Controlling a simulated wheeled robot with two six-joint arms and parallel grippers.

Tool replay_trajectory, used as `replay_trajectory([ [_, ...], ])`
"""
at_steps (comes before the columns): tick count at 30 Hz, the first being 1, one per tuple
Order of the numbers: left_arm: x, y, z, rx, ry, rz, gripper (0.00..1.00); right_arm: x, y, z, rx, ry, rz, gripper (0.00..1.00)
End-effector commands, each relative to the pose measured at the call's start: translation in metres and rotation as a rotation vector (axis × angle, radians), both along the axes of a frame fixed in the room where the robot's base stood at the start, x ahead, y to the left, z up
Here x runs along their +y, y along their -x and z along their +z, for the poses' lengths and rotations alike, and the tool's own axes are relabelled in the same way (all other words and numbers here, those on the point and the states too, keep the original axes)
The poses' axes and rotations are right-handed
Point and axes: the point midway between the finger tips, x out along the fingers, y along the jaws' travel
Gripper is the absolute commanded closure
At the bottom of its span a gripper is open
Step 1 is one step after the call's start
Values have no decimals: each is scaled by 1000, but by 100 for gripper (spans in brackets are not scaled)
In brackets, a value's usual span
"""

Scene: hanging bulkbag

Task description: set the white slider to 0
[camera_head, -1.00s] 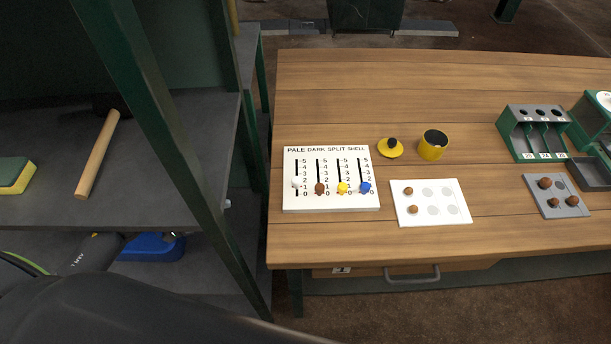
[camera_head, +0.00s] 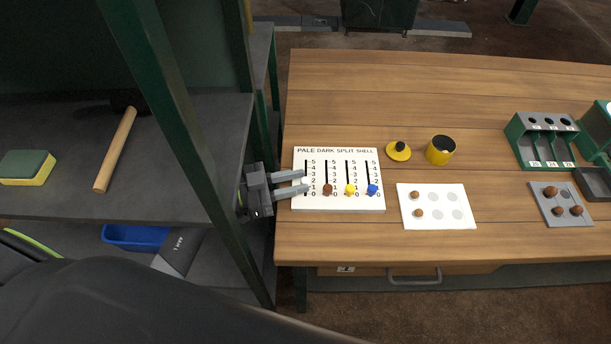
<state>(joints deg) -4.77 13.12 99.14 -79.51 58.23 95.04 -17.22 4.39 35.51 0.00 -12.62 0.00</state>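The white slider board (camera_head: 337,205) lies on the wooden table, labelled PALE, DARK, SPLIT and SHELL, with scales from 5 down to 0. Contact with the knob cannot be told. The brown knob (camera_head: 327,189), yellow knob (camera_head: 350,189) and blue knob (camera_head: 373,189) sit low in their slots. My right gripper is not in view.
A white card (camera_head: 437,222) with brown balls lies right of the board. A yellow cup (camera_head: 441,150) and yellow lid (camera_head: 398,152) stand behind it. A green rack (camera_head: 514,133) and grey tray (camera_head: 552,213) are farther right. A green shelf post (camera_head: 190,150) stands close on the left.

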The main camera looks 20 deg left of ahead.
Motion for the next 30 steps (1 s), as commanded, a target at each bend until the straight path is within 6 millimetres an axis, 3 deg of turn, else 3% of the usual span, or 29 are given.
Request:
replay_trajectory([
  [6, -20, -12, 0, 0, 2, 0, 74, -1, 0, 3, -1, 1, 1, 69],
  [17, -23, -14, 0, 0, 0, 0, 74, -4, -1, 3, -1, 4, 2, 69],
  [23, -23, -14, 0, 0, 0, 1, 100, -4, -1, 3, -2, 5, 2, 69],
  [30, -23, -14, 0, 0, 0, 1, 100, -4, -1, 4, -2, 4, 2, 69],
])
